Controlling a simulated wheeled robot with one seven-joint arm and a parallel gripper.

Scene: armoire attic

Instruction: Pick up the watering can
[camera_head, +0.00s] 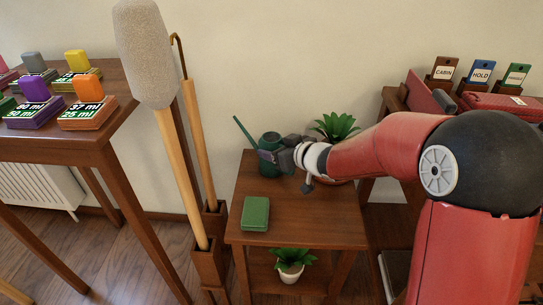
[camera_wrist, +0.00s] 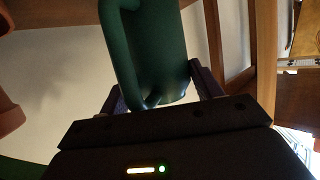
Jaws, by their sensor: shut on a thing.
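The dark green watering can (camera_head: 270,142) stands upright at the back of the small wooden side table (camera_head: 300,229), its thin spout pointing up and to the left. In the wrist view the can (camera_wrist: 160,50) fills the space between my fingers, with a looped handle part at its left. My gripper (camera_head: 266,156) reaches in from the right and is shut on the can. In the wrist view my gripper's (camera_wrist: 158,92) two fingers lie on either side of it. I cannot tell whether the can's base touches the table.
A green box (camera_head: 255,214) lies at the table's front left. A potted plant (camera_head: 336,126) stands behind my arm, and another (camera_head: 291,263) is on the lower shelf. A tall stand (camera_head: 209,262) holds long-handled items at the left. The table's front right is clear.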

